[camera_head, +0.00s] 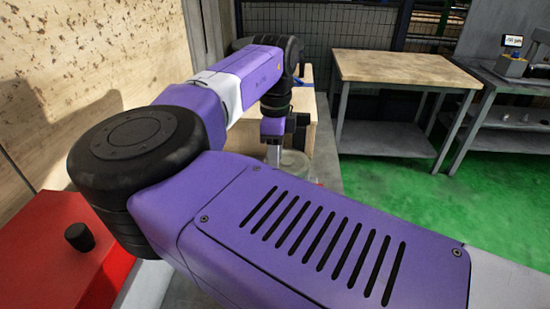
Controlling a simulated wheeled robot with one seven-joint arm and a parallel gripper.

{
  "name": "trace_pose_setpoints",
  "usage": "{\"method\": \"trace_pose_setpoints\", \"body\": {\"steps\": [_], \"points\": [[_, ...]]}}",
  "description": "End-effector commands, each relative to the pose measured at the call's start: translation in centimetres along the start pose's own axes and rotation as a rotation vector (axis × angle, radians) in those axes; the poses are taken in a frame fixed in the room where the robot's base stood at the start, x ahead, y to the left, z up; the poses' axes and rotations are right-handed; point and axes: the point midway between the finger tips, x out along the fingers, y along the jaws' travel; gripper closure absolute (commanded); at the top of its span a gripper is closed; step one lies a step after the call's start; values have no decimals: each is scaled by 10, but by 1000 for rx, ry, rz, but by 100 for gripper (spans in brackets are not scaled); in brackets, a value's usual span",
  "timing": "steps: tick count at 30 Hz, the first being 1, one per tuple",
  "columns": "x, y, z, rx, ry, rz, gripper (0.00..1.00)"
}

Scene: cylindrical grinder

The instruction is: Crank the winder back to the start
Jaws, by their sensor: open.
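My gripper (272,152) hangs pointing down at the far end of my purple arm, in the middle of the view. It is small and partly hidden by my arm; its jaws are open. A pale, round, see-through thing (294,163) sits just below and to the right of the gripper. I cannot tell whether they touch. I cannot make out a winder or its crank for certain; my arm covers much of the area in front of the gripper.
A red surface with a black knob (79,237) is at the lower left, beside a worn, pale wall (60,60). A light wooden panel (312,140) stands behind the gripper. A wood-topped bench (400,69) stands at back right. Green floor (430,200) there is clear.

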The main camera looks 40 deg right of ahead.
Motion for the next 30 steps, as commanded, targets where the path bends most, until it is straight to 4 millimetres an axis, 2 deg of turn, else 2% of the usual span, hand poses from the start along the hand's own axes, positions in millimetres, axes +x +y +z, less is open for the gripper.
{"method": "trace_pose_setpoints", "body": {"steps": [7, 12, 14, 23, 30], "points": [[1, 0, 0, 0, 0, -1, 58], [0, 0, 0, 0, 0, -1, 91], [0, 0, 0, 0, 0, -1, 100], [-1, 0, -1, -17, 1, -1, 100], [-3, 3, -6, -118, 5, -1, 100]]}}
